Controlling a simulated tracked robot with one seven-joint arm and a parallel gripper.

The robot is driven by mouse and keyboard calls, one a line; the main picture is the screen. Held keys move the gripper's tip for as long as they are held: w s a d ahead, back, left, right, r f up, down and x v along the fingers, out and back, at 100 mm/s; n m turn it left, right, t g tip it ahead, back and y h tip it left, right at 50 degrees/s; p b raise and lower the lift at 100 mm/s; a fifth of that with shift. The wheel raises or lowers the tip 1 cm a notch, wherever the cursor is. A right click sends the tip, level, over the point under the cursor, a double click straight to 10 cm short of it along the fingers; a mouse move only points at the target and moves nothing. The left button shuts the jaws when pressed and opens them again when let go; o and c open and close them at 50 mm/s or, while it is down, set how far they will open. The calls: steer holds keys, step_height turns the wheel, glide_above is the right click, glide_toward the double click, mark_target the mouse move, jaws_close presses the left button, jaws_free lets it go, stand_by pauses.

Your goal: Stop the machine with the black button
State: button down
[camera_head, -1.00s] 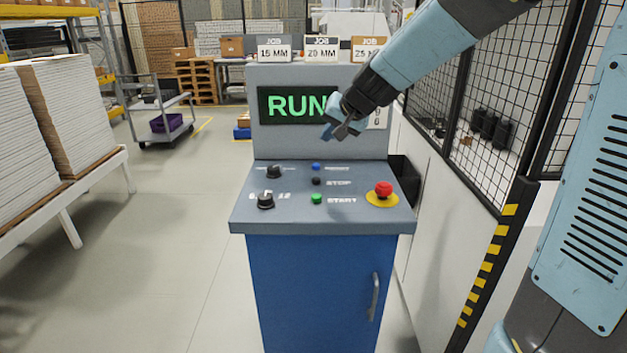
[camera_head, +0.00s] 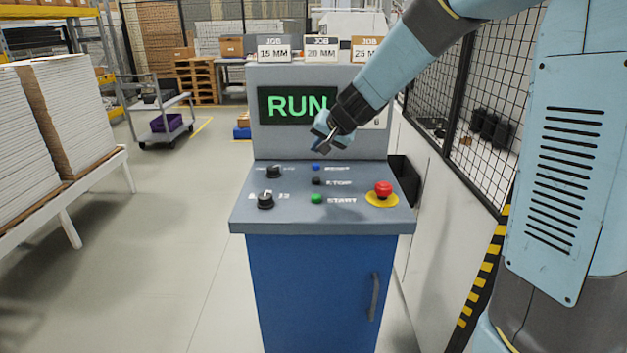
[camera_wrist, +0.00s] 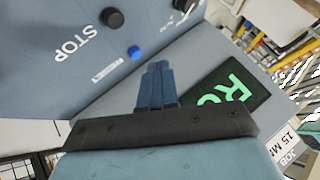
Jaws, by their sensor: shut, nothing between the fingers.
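The black button (camera_head: 316,181) sits on the sloped panel beside the word STOP, between a blue button (camera_head: 316,167) above and a green START button (camera_head: 317,199) below. In the wrist view the black button (camera_wrist: 112,18) is at the top, next to the STOP label, with the blue button (camera_wrist: 135,53) nearer my fingers. The display (camera_head: 297,105) reads RUN in green. My gripper (camera_head: 322,148) is shut and empty, in front of the upright display face, above and behind the buttons. Its fingers also show in the wrist view (camera_wrist: 156,85), apart from the black button.
A red emergency button (camera_head: 383,188) on a yellow disc stands at the panel's right. Two black knobs (camera_head: 265,200) (camera_head: 274,171) are at the left. A mesh fence (camera_head: 480,110) stands to the right.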

mark_target(319, 180)
steer(key=shift+f, duration=3.95)
stand_by(0.5)
stand_by(0.4)
steer(key=shift+r, duration=0.9)
steer(key=shift+r, duration=2.5)
